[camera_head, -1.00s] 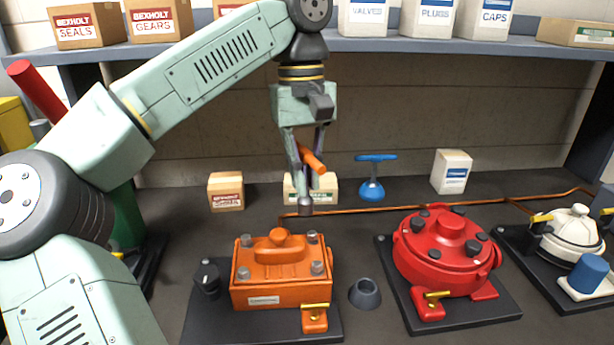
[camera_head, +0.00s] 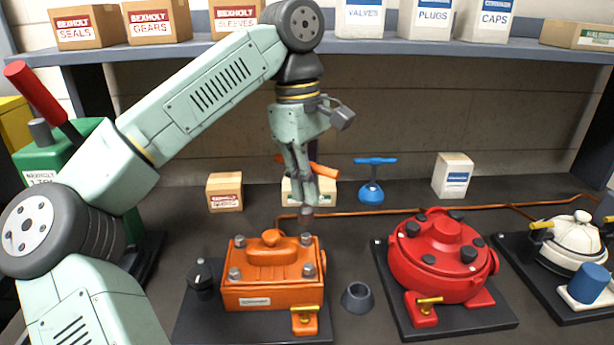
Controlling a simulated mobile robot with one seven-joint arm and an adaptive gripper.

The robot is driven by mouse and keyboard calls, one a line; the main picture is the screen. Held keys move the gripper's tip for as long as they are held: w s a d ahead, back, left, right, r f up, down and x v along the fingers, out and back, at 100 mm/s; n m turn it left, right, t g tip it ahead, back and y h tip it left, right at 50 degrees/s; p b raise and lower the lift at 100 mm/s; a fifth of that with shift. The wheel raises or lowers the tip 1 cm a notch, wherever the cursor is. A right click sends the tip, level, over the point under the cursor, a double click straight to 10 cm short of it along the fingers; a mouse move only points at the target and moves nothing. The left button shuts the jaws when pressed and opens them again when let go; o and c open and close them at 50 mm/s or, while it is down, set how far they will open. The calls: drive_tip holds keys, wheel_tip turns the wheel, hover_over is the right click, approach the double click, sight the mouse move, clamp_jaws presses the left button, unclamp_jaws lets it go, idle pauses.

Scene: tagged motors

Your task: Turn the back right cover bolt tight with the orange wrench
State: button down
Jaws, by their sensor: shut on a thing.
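My gripper (camera_head: 303,172) is shut on the orange wrench (camera_head: 324,171), whose orange crossbar sticks out to both sides of the fingers. The wrench's grey socket end (camera_head: 306,213) points down. The orange motor (camera_head: 262,290) sits below on a black base, with a grey bolt at each corner of its cover. The back right cover bolt (camera_head: 307,240) lies just below the socket in the picture. A small gap shows between them; how far apart they are in depth I cannot tell. The fingers hide part of the wrench.
A blue T-handled wrench (camera_head: 371,184) stands in its holder at the back. An empty grey holder (camera_head: 358,297) is right of the orange motor. A red motor (camera_head: 441,262) and a white motor (camera_head: 572,240) stand farther right. Small boxes (camera_head: 225,191) line the back.

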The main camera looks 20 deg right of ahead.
drive_tip(key=n, duration=0.5)
drive_tip(key=shift+f+t, duration=0.2)
drive_tip(key=shift+t, duration=0.1)
drive_tip(key=n, duration=0.3)
drive_tip(key=f+n+b, duration=0.1)
drive_tip(key=n, duration=0.1)
drive_tip(key=shift+w+t+h, duration=0.15)
drive_tip(key=shift+t+h, duration=0.15)
drive_tip(key=n, duration=0.2)
drive_tip(key=n+b, duration=0.1)
drive_tip(key=n, duration=0.3)
drive_tip(key=shift+w+f+n+t+b, duration=0.1)
drive_tip(key=shift+f+n+t+b, duration=0.2)
drive_tip(key=shift+t+b, duration=0.1)
drive_tip(key=n, duration=0.3)
drive_tip(key=shift+n, duration=0.4)
drive_tip(key=shift+f, duration=0.15)
drive_tip(key=shift+w+f+b, duration=0.1)
drive_tip(key=shift+f+b, duration=0.65)
drive_tip(key=shift+f, duration=0.4)
